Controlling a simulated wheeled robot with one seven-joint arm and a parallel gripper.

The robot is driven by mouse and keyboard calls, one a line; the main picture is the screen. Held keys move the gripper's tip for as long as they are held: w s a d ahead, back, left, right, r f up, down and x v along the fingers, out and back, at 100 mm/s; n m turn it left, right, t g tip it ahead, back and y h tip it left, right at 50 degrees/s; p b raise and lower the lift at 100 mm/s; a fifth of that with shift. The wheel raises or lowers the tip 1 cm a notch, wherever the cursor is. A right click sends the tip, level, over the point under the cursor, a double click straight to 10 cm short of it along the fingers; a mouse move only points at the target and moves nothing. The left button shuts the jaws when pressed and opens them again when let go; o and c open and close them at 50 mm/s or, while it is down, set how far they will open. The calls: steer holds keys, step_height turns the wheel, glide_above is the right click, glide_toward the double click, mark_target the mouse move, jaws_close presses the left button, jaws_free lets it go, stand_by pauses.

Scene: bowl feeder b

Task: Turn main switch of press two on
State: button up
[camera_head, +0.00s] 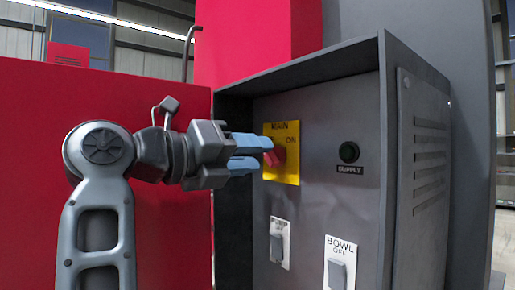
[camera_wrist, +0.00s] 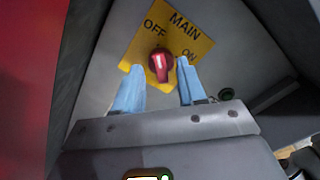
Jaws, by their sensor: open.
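The main switch is a red rotary knob (camera_head: 279,153) on a yellow plate (camera_head: 289,173) marked MAIN and ON, on the grey panel. In the wrist view the knob (camera_wrist: 161,65) shows a white mark, and the plate (camera_wrist: 180,40) also reads OFF. The knob's exact setting is hard to tell. My gripper (camera_head: 263,153) is open, with its blue fingers pointing at the panel. In the wrist view my gripper (camera_wrist: 160,68) has one finger on each side of the knob, the right finger close to it. Whether either finger touches is unclear.
A black SUPPLY button (camera_head: 349,152) is right of the plate. Below are a rocker switch (camera_head: 277,245) and a BOWL rocker switch (camera_head: 337,273). A grey hood (camera_head: 300,68) and side walls frame the recessed panel. A red wall (camera_head: 120,95) stands at left.

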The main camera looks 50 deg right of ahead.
steer(key=shift+s+d, duration=0.2)
steer(key=shift+d, duration=0.6)
steer(key=shift+c, duration=0.3)
jaws_close()
